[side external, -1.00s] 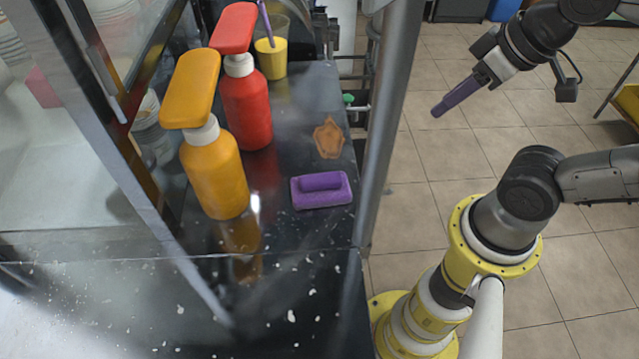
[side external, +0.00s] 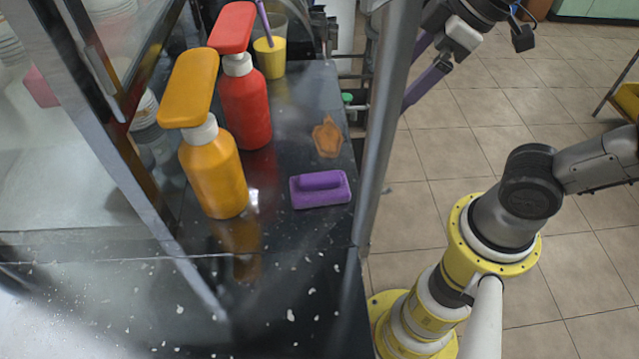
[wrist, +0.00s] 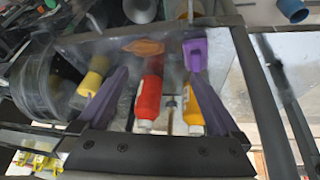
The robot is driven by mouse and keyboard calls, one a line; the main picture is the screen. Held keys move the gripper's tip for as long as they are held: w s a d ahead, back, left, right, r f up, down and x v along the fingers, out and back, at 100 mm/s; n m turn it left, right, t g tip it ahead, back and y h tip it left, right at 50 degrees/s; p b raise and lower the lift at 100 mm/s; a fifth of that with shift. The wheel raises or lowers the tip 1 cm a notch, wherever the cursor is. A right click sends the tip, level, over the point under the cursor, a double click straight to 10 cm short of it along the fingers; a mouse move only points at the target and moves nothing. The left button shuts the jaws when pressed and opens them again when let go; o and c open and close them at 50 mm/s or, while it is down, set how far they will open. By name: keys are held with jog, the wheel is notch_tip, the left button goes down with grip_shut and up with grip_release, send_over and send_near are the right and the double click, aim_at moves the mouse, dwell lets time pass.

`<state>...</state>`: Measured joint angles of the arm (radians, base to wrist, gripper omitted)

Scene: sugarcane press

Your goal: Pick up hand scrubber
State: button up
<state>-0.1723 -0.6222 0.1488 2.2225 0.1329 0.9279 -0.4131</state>
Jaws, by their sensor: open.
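The hand scrubber (side external: 320,189), a purple block with a raised grip, lies on the dark counter near its right edge, in front of a brown leaf-shaped piece. In the wrist view the scrubber (wrist: 195,54) shows just beyond the tip of the right-hand finger. My gripper (side external: 412,80) has purple fingers and is open and empty. In the side view it is up and to the right of the scrubber, apart from it, partly hidden behind the metal post. The wrist view shows both fingers of the gripper (wrist: 158,75) spread wide.
An orange pump bottle (side external: 214,175) and a red one (side external: 245,100) stand left of the scrubber. A yellow cup (side external: 270,58) is at the back. The brown piece (side external: 327,138) lies behind the scrubber. A metal post (side external: 385,130) rises along the counter's right edge.

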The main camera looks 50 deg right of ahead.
aim_at(314, 177)
jog(key=w+a+f+n+g+y, duration=0.15)
jog(key=a+n, duration=0.25)
jog(key=a, duration=0.5)
jog(key=shift+g, duration=0.45)
jog(key=x, duration=0.8)
jog(key=shift+d, duration=0.15)
jog(key=shift+w+x, duration=0.15)
jog(key=shift+x, duration=1.3)
jog(key=shift+w+x, duration=0.1)
jog(key=shift+x, duration=1.35)
jog(key=shift+d+r, duration=0.1)
jog(key=c, duration=1.3)
jog(key=shift+r, duration=0.1)
jog(key=shift+c, duration=0.2)
jog(key=shift+r, duration=0.65)
jog(key=s+d+r, duration=0.8)
jog(key=s+r, duration=0.3)
jog(key=shift+s+r, duration=0.25)
